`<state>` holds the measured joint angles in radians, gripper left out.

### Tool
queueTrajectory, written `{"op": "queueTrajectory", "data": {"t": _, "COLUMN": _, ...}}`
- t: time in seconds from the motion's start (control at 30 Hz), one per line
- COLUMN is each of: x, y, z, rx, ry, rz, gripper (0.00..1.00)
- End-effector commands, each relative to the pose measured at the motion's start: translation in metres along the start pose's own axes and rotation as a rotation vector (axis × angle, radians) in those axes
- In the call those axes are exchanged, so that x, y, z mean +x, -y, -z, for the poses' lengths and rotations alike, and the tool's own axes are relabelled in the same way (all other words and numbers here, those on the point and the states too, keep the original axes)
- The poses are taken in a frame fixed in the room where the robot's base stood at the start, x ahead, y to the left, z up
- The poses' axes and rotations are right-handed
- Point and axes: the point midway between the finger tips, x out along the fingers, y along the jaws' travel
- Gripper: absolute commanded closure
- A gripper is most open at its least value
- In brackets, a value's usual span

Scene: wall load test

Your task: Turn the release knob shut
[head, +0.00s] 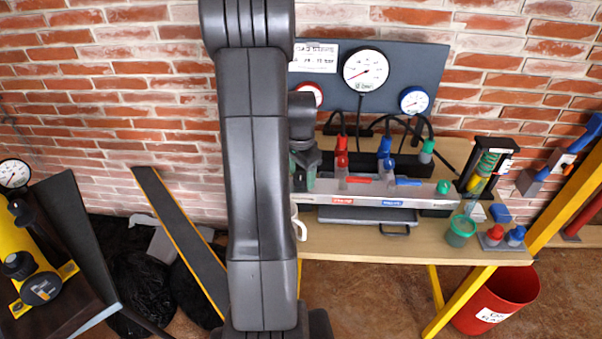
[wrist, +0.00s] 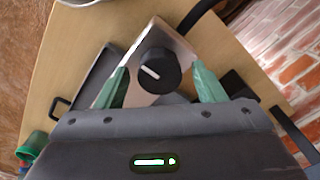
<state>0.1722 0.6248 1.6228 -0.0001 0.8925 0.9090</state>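In the wrist view a round black knob (wrist: 158,71) with a white pointer line stands on a bright metal block (wrist: 133,97) over the wooden bench. My gripper (wrist: 160,66) is open, its two green fingers on either side of the knob. A gap shows between each finger and the knob. In the head view my gripper (head: 303,165) is at the left end of the long metal manifold (head: 400,200), mostly behind my arm. The knob is hidden there.
The manifold carries red (head: 341,158) and blue (head: 385,152) fittings; black hoses rise behind it. A dark gauge panel (head: 425,65) is on the brick wall. A green cup (head: 460,231) stands at the bench's front right. A yellow unit (head: 35,280) with black knobs is at far left.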

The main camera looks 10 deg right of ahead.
Motion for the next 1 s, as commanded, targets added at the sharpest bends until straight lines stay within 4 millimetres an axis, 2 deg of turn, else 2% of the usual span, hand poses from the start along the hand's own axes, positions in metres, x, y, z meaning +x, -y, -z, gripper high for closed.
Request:
{"op": "queueTrajectory", "data": {"t": 0.17, "x": -0.001, "y": 0.0, "z": 0.0, "rx": -0.001, "ry": 0.0, "rz": 0.0, "gripper": 0.37}}
{"op": "queueTrajectory", "data": {"t": 0.27, "x": -0.009, "y": 0.001, "z": 0.0, "rx": -0.001, "ry": -0.002, "rz": 0.002, "gripper": 0.37}}
{"op": "queueTrajectory", "data": {"t": 0.37, "x": -0.025, "y": 0.001, "z": 0.001, "rx": -0.001, "ry": -0.003, "rz": 0.004, "gripper": 0.37}}
{"op": "queueTrajectory", "data": {"t": 0.7, "x": -0.101, "y": 0.001, "z": 0.001, "rx": 0.0, "ry": -0.002, "rz": 0.003, "gripper": 0.37}}
{"op": "queueTrajectory", "data": {"t": 0.83, "x": -0.122, "y": 0.001, "z": 0.0, "rx": 0.0, "ry": -0.002, "rz": 0.002, "gripper": 0.37}}
{"op": "queueTrajectory", "data": {"t": 1.0, "x": -0.136, "y": 0.0, "z": 0.0, "rx": 0.0, "ry": 0.0, "rz": 0.0, "gripper": 0.37}}
